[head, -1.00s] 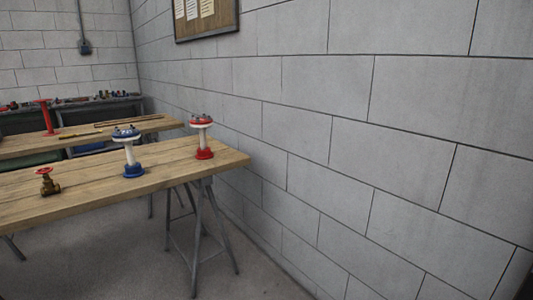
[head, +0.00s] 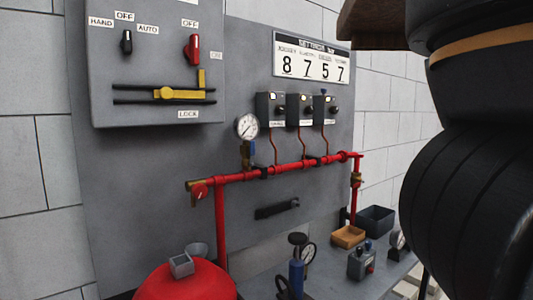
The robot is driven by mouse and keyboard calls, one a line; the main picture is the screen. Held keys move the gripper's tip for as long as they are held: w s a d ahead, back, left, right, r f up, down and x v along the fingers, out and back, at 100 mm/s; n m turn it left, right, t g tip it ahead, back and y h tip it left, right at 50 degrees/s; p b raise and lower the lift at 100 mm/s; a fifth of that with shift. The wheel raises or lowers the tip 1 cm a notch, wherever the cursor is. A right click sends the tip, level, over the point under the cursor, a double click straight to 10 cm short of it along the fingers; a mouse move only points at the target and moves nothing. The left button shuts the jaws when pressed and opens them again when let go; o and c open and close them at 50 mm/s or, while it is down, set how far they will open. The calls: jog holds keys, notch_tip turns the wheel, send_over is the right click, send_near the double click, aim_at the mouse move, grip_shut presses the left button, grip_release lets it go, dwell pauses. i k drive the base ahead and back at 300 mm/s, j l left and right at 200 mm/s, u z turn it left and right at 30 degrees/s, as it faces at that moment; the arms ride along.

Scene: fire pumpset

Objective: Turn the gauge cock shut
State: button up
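The gauge cock (head: 246,156) is a small brass fitting under a round white-faced pressure gauge (head: 247,127), on top of the red pipe (head: 285,168). My gripper is not in view. A black link of my arm fills the right side of the head view, well apart from the cock.
A grey panel holds a switch box (head: 155,95), several small pressure switches (head: 305,110) and a settings sign (head: 311,62). A red valve handle (head: 200,192) is at the pipe's left end. Below are a red tank (head: 185,282), an orange tray (head: 348,236) and a dark bin (head: 375,220).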

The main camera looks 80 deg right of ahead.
aim_at(252, 143)
jog(key=l+z, duration=0.1)
jog(key=z, duration=1.3)
